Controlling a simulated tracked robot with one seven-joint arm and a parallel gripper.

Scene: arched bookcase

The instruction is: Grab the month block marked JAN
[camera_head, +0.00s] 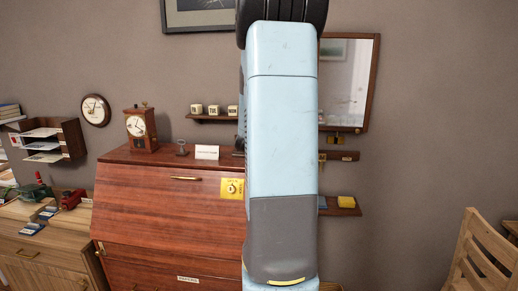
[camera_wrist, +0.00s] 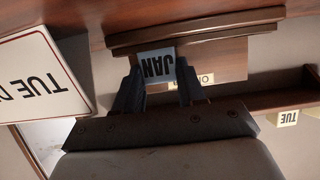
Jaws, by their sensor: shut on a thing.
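The pale blue JAN block (camera_wrist: 157,65) is between the two dark fingers of my gripper (camera_wrist: 160,88) in the wrist view, which is upside down. The fingers are shut on it, and its lettered face is towards the camera. A wooden ledge (camera_wrist: 200,36) is close by the block; I cannot tell whether they touch. In the head view my own arm fills the middle and hides the gripper and the block.
A white card (camera_wrist: 38,78) with lettering stands close to the left of the gripper in the wrist view. A TUE block (camera_wrist: 288,118) sits on a shelf at right. The head view shows day blocks (camera_head: 213,109), a mantel clock (camera_head: 140,128), a wooden bureau (camera_head: 165,215) and a mirror (camera_head: 348,85).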

